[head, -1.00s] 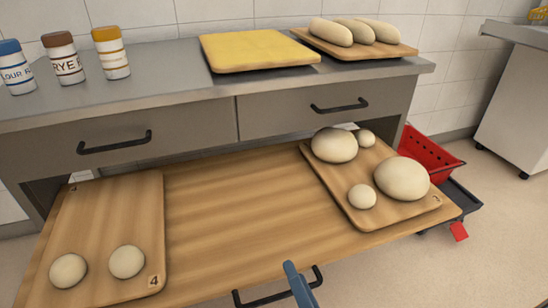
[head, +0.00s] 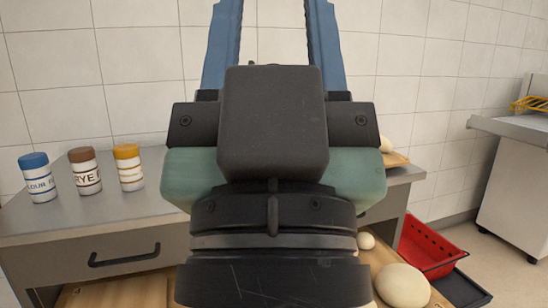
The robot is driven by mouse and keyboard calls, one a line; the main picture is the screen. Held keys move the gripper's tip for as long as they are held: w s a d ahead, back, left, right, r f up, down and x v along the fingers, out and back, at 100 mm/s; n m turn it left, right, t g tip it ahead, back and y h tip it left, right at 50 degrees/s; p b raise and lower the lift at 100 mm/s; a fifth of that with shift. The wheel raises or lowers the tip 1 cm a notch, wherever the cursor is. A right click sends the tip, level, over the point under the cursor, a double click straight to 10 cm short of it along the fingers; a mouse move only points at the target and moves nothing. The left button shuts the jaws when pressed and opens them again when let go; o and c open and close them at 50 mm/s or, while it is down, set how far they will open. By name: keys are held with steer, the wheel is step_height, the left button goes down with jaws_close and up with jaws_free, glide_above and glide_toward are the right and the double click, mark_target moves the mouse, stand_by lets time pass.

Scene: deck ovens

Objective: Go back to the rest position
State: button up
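My gripper (head: 275,40) fills the middle of the head view, raised in front of the camera and pointing up. Its two blue fingers stand wide apart, with only the tiled wall showing between them. Nothing is held. The tips reach the top edge of the picture. The gripper body hides the middle of the counter and most of the pulled-out board below.
Three jars, blue-lidded (head: 38,178), brown-lidded (head: 85,171) and orange-lidded (head: 129,168), stand on the steel counter (head: 60,220). A large dough ball (head: 402,286) and a small one (head: 365,240) show at lower right. A red crate (head: 428,247) sits beyond them.

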step_height(320, 180, up, 32)
steer(key=p, duration=2.9)
steer(key=shift+f, duration=0.2)
